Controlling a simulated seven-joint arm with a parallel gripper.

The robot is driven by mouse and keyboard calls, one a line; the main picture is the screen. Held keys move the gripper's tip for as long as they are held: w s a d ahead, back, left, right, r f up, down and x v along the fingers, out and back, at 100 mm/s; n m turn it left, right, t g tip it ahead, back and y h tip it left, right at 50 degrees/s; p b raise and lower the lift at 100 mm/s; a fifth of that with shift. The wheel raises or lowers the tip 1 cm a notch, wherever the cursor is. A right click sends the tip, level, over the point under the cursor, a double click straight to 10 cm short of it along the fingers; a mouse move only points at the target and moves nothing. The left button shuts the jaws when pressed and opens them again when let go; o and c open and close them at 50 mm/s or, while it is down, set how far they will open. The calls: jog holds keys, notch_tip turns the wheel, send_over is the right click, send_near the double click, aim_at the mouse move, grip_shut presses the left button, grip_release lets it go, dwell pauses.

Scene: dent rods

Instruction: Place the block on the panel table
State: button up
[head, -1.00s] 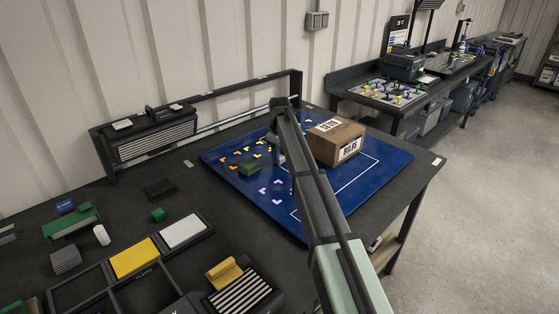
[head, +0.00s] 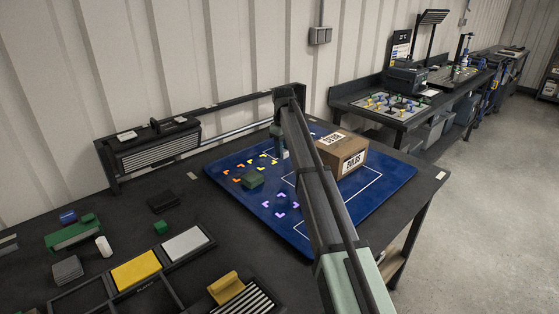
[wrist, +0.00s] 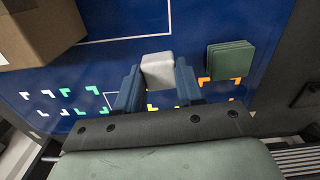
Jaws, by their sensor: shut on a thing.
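My gripper (wrist: 157,84) is shut on a pale grey-white block (wrist: 158,68), held between two blue fingers over the blue mat in the wrist view. In the head view my gripper (head: 281,142) hangs over the far part of the blue mat (head: 385,183), left of the cardboard box, and the pale block (head: 285,155) shows only slightly at its tip. The mat lies on a dark workbench and bears coloured corner marks and white outlines. Further right, a separate table (head: 395,116) carries a pale panel (head: 390,103) with coloured knobs.
A cardboard box (head: 343,160) stands on the mat, right of my gripper. A green block (head: 252,180) sits among the corner marks to its left. A rail frame (head: 230,105) runs along the bench's back edge. The mat's right front part is clear.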

jog(key=shift+r, duration=0.8)
jog(key=shift+a, duration=0.15)
jog(key=s+a+n, duration=0.1)
jog(key=s+a, duration=0.2)
jog(key=a, duration=0.5)
jog(key=s+a+n, duration=0.1)
jog(key=s+a, duration=0.1)
jog(key=a, duration=0.6)
jog(key=n, duration=0.6)
send_over(138, 243)
notch_tip(138, 243, down, 2)
jog(key=shift+f, duration=5)
jog(key=shift+f, duration=0.15)
